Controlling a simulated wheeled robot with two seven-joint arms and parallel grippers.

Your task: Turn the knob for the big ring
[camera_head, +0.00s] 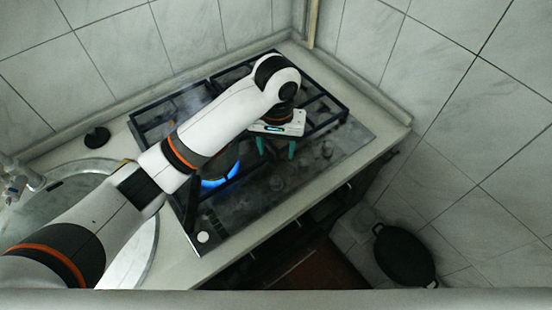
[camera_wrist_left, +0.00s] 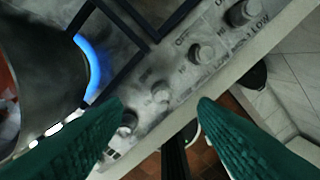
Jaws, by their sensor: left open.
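My left gripper (camera_head: 276,148) is over the hob (camera_head: 345,140), its teal fingers apart and empty. In the left wrist view the open fingertips (camera_wrist_left: 160,104) frame a pale knob (camera_wrist_left: 160,92), which appears between them; I cannot tell the gap to it. Another knob (camera_wrist_left: 202,53) and a farther one (camera_wrist_left: 243,12) line the hob's front strip, and a darker knob (camera_wrist_left: 127,122) is beside the left fingertip. A blue flame (camera_wrist_left: 96,68) burns around the base of a pot (camera_wrist_left: 42,65); the flame also shows in the head view (camera_head: 222,180). My arm hides part of the hob and pot.
Black grates (camera_wrist_left: 150,22) lie behind the knobs. A round sink (camera_head: 145,245) and a small black item (camera_head: 97,137) are at the left. A dark pan (camera_head: 403,255) is low at the right, beyond the counter's front edge. Tiled walls close the back and right.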

